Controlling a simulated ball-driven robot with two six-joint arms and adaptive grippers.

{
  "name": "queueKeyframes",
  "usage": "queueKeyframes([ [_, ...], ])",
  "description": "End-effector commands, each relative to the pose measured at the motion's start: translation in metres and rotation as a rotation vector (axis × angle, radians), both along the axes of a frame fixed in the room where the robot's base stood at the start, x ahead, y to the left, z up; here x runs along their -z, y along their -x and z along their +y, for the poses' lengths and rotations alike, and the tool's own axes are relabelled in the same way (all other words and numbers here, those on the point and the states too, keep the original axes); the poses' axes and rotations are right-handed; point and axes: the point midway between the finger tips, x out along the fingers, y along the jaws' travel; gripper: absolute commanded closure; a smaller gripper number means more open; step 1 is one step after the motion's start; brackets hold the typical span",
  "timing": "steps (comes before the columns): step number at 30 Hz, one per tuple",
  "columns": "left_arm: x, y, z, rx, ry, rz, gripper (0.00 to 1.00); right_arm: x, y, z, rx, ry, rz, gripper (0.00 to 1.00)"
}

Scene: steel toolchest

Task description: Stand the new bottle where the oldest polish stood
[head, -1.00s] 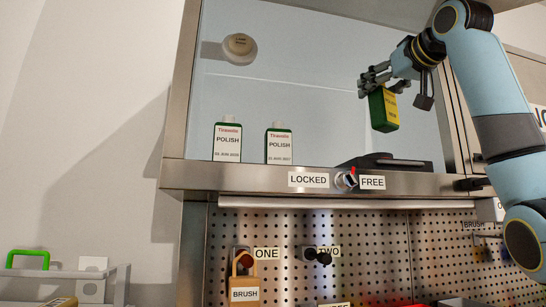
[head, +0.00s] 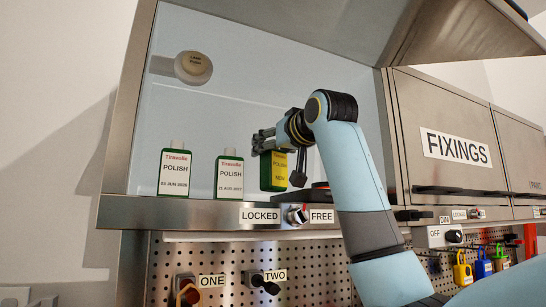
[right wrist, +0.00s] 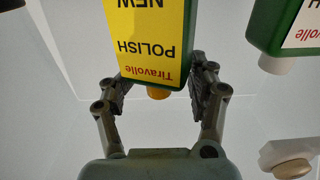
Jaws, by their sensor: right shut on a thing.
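The new bottle (head: 275,171) is green with a yellow label. My right gripper (head: 268,142) is shut on it near its top and holds it roughly upright, just right of two old polish bottles. I cannot tell whether its base touches the shelf. In the right wrist view my right gripper (right wrist: 160,88) has fingers either side of the new bottle's (right wrist: 150,35) orange cap. The left old bottle (head: 173,171) and the right old bottle (head: 229,176) stand on the cabinet shelf, green with white dated labels. The dates are too small to read surely. My left gripper is not in view.
A round lamp button (head: 193,68) is on the cabinet's back wall. A dark object (head: 316,193) lies on the shelf right of the new bottle. A knob (head: 297,215) sits between LOCKED and FREE on the steel front edge (head: 180,211). The raised door (head: 330,35) hangs overhead.

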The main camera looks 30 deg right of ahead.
Motion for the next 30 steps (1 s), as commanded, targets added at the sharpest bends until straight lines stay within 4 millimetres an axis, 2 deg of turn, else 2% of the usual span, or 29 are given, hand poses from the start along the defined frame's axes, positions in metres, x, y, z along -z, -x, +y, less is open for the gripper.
queueKeyframes([
  [3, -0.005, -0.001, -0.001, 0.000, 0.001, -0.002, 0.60, 0.019, 0.000, -0.001, 0.001, 0.001, 0.003, 0.99],
  [6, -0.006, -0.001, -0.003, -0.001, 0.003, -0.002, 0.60, 0.027, 0.001, -0.001, 0.000, 0.000, 0.000, 0.99],
  [16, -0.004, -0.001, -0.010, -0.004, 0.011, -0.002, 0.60, 0.030, 0.001, 0.000, -0.001, 0.000, -0.001, 0.99],
  [17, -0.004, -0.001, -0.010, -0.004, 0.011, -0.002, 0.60, 0.031, 0.001, 0.000, -0.001, 0.000, 0.001, 0.39],
  [23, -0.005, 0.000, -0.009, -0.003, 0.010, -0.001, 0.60, 0.030, 0.001, 0.000, -0.001, 0.000, 0.001, 0.14],
  [30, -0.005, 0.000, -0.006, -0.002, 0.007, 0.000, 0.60, 0.030, 0.001, 0.000, -0.001, 0.000, 0.001, 0.14],
])
